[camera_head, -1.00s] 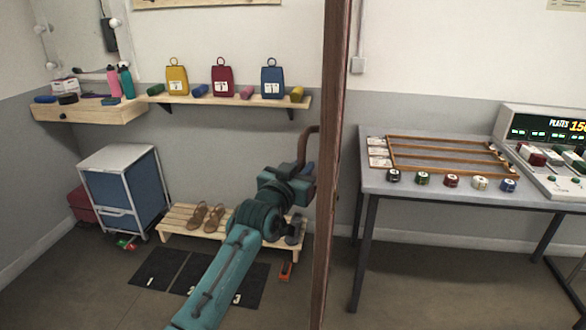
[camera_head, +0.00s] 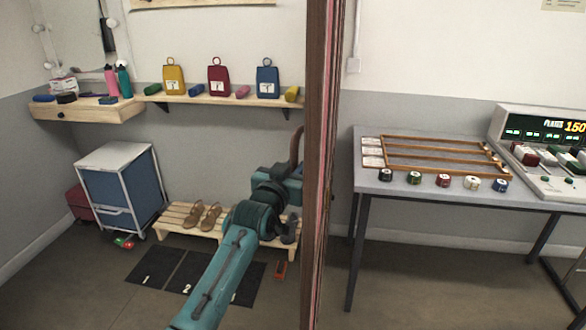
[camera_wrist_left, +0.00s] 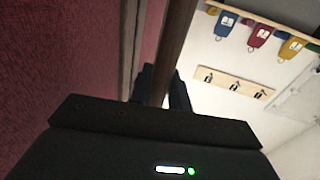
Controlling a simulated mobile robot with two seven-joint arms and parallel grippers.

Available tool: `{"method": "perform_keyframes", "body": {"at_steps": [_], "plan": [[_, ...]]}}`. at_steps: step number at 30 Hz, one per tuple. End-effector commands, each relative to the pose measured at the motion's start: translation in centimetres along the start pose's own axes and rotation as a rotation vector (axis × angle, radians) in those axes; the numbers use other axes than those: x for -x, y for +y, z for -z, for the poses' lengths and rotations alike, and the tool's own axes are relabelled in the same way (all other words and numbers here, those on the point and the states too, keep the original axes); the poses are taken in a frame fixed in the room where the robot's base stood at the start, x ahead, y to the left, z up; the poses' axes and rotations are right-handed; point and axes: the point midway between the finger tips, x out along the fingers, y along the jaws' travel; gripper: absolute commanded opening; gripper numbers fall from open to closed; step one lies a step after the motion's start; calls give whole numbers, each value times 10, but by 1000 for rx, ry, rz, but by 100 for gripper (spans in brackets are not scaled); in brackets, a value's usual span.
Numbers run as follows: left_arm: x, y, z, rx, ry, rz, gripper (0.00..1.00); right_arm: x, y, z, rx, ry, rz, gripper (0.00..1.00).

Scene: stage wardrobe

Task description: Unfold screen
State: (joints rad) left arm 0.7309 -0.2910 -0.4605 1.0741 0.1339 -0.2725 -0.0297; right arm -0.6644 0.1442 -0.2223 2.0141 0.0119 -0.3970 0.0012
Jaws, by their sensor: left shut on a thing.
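The folding screen (camera_head: 318,120) stands nearly edge-on in the head view, as a tall band of brown wooden frame with thin reddish strips. A curved brown handle (camera_head: 297,145) shows at its left side. My left gripper (camera_wrist_left: 165,88) is shut on a brown bar of the screen in the left wrist view, with a red panel (camera_wrist_left: 60,70) filling the left there. In the head view, my left arm reaches up to the screen's left side, and the screen hides the fingertips. My right gripper is not in view.
A grey table (camera_head: 440,200) with a wooden rack stands right of the screen. A slatted bench (camera_head: 180,218) with shoes, numbered dark mats (camera_head: 185,272) and a blue cart (camera_head: 118,185) are at left. A wall shelf (camera_head: 210,99) holds coloured bags. Floor is clear in front of the table.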

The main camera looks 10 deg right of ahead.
Motion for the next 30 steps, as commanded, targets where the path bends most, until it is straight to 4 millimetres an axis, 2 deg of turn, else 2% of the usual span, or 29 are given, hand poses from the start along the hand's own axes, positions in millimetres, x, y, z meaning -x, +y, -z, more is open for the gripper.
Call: {"method": "perform_keyframes", "body": {"at_steps": [1, 8, 19, 23, 30], "plan": [[0, 6, 1, 1, 3, -9, 20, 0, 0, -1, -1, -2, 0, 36], [0, 5, 1, 1, 2, -8, 38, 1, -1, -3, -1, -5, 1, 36], [6, 2, -1, 2, 0, -4, 38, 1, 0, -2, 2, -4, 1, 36], [19, 2, -1, 2, 0, -3, 38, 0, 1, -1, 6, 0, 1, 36], [58, 3, -2, 2, 1, -5, 38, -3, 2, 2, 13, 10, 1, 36]]}}
